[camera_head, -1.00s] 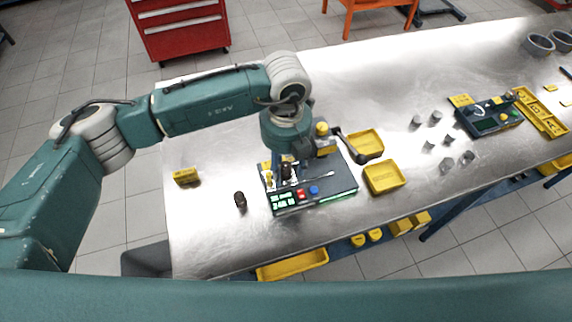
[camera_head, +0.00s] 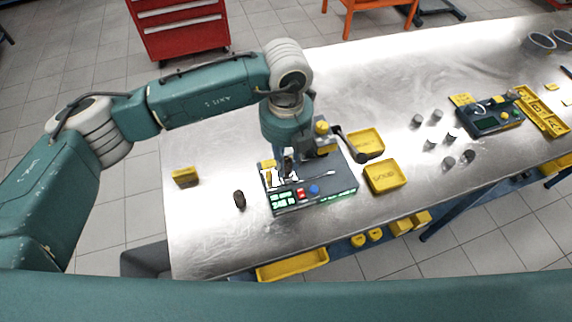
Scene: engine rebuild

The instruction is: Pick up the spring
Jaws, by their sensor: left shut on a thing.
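My left gripper (camera_head: 287,168) points down over the dark tester (camera_head: 338,187) with the green display and the red and blue buttons. It is shut on a spring, which is small and dark at the fingertips and mostly hidden by the gripper and tester parts. I cannot tell whether the spring touches the tester's plate. A second dark, spring-like piece (camera_head: 239,199) stands on the bench left of the tester, apart from the gripper. My right gripper is not in view.
Two yellow trays (camera_head: 385,177) lie right of the tester, beside its lever (camera_head: 352,151). A yellow block (camera_head: 185,177) stands at the left. Several grey metal cylinders (camera_head: 449,161) stand farther right, near a second device (camera_head: 492,118). The bench (camera_head: 205,228) is bare at front left.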

